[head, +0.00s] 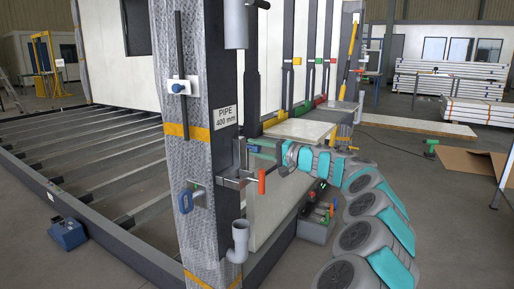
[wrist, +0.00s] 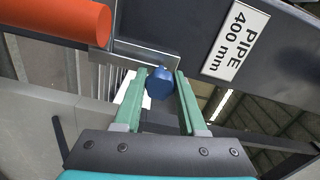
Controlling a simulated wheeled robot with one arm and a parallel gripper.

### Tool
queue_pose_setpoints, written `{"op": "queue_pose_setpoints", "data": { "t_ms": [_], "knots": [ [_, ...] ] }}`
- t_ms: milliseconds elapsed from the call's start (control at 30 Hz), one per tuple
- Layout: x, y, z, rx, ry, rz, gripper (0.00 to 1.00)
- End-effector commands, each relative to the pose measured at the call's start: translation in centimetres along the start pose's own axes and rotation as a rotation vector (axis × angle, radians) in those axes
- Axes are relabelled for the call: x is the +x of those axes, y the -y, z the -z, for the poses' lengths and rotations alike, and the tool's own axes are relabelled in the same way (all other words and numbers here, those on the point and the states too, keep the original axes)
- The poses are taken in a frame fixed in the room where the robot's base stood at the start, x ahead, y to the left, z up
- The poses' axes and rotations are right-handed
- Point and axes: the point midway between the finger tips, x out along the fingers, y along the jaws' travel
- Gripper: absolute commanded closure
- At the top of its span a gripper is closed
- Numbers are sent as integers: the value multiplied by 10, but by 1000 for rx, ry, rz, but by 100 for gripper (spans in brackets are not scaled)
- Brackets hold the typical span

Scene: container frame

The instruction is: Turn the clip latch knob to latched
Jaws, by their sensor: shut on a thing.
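In the wrist view, a small blue faceted knob (wrist: 160,86) sits between the two green fingers of my gripper (wrist: 161,76). The fingers are shut on it near their tips, one on each side. Behind the knob is a grey metal bracket (wrist: 120,53) on the dark post. In the head view my gripper (head: 258,148) reaches from the right to the post, just below the PIPE 400 mm sign (head: 225,118). The held knob cannot be made out there. I cannot tell from the knob's round shape how far it is turned.
An orange handle (wrist: 60,22) is close at upper left of the wrist view; it also shows below my gripper in the head view (head: 261,181). A blue handle (head: 185,202) and white-plated blue knob (head: 178,87) are on the post's left face. A grey pipe elbow (head: 239,238) is lower down.

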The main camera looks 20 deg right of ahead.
Motion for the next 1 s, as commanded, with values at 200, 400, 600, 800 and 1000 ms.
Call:
{"op": "queue_pose_setpoints", "data": {
  "t_ms": [200,400,600,800,1000],
  "knots": [
    [0,-1,1,4,-2,-1,100],
    [0,-1,1,3,-2,-1,54],
    [0,0,0,2,-1,0,32],
    [0,0,0,2,-1,0,30],
    [-10,-1,1,2,-3,0,30]
  ]
}}
